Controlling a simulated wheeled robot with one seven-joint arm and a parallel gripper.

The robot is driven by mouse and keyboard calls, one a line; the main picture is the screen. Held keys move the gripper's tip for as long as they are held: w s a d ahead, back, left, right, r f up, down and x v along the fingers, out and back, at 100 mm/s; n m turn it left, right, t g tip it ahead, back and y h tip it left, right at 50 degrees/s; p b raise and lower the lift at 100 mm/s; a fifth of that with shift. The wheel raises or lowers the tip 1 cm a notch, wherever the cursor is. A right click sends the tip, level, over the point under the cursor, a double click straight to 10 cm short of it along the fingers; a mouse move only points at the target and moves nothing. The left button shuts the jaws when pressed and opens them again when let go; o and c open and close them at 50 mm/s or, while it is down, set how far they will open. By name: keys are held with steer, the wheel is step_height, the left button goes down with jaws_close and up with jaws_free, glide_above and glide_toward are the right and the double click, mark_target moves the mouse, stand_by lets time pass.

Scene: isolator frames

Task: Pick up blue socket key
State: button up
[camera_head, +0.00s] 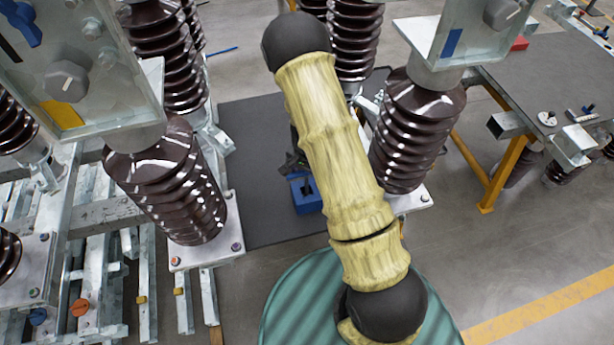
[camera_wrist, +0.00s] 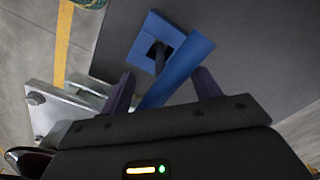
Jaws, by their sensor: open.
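The blue socket key (camera_wrist: 178,70) shows in the wrist view as a slanting blue bar handle with a dark shaft below it. The shaft goes down into the square opening of a blue holder (camera_wrist: 143,40). My gripper (camera_wrist: 165,74) is open, with one finger on each side of the bar. I see floor or mat between the bar and the fingers, so it does not look gripped. In the head view the blue holder (camera_head: 306,196) stands behind my yellow-covered arm; the key and gripper there are dark, small and partly hidden.
Brown ribbed insulators (camera_head: 165,185) and (camera_head: 418,130) stand on metal frames left and right of my arm. A dark mat (camera_head: 255,150) lies between them. A grey table (camera_head: 530,85) with yellow legs stands at the right. Metal bracket parts lie close left of my gripper.

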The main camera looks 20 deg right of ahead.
mark_target(307, 187)
steer(key=shift+f, duration=1.1)
steer(key=shift+c, duration=0.2)
jaws_close()
